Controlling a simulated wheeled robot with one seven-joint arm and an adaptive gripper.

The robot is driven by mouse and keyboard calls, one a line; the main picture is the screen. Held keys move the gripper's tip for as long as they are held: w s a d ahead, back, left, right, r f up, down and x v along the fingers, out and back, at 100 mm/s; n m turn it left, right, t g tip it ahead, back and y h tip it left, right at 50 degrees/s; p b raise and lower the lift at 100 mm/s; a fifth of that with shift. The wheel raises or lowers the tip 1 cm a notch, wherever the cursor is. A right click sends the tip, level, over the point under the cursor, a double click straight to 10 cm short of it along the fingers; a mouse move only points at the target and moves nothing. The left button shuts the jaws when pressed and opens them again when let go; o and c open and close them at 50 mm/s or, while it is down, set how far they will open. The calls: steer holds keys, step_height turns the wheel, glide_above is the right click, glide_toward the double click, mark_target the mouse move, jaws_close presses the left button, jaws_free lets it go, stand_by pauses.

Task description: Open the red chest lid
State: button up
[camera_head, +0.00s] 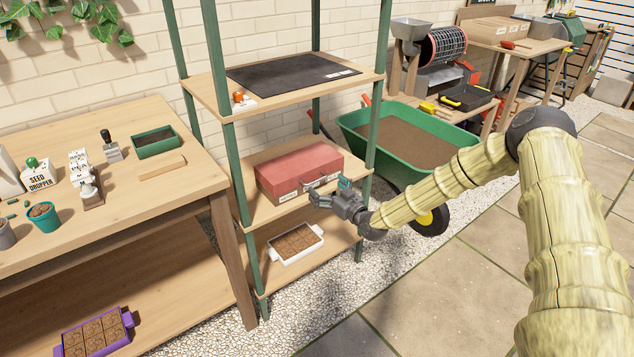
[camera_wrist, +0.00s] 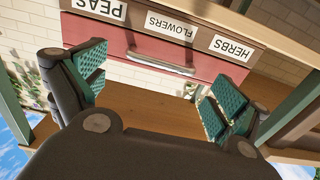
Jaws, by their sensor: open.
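The red chest (camera_head: 298,168) sits on the middle shelf (camera_head: 262,212) of the green-post rack, with its lid shut. In the wrist view, the red chest front (camera_wrist: 205,67) appears upside down, with a grey bar handle (camera_wrist: 160,63) and labels reading PEAS, FLOWERS and HERBS. My gripper (camera_head: 330,193) is in front of the chest's front face, near its right half. Its teal-padded fingers (camera_wrist: 148,88) are spread wide, one on each side of the handle in the picture. Nothing is between them, and they look apart from the handle.
The rack's green posts (camera_head: 371,130) stand beside the chest. An upper shelf (camera_head: 200,92) with a dark mat is above it. A white tray of soil blocks (camera_head: 318,234) is on the shelf below. A green wheelbarrow (camera_head: 349,122) stands right of the rack. Paving (camera_head: 440,290) in front is clear.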

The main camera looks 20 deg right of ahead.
mark_target(317, 180)
steer(key=shift+x, duration=2.5)
